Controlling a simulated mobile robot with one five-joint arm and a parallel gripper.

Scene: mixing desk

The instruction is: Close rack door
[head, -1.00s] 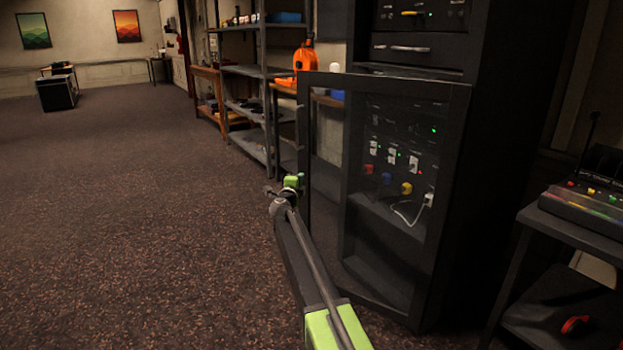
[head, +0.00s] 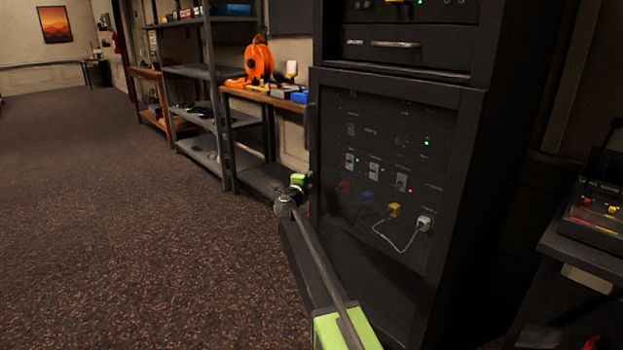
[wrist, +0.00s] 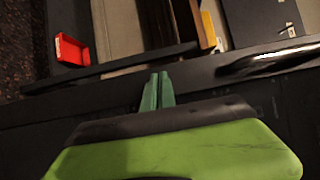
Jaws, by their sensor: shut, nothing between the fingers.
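The dark rack (head: 520,130) stands at right centre in the head view. Its glass-panelled door (head: 350,250) lies nearly flat over the rack's lower front, with plugs and panel lights showing through it. I cannot tell whether a narrow gap remains. My gripper (head: 298,180) is at the door's left edge, shut and empty. In the wrist view the green fingertips of my gripper (wrist: 158,90) are together at a long dark edge of the door (wrist: 205,66). A dark handle (wrist: 270,62) is to their right. Contact is unclear.
A wooden bench (head: 255,97) with an orange reel (head: 260,60) and grey shelves (head: 190,70) stand left of the rack. A desk with a mixer (head: 595,215) is at right. In the wrist view, a red box (wrist: 72,50) is at left. The carpet at left is clear.

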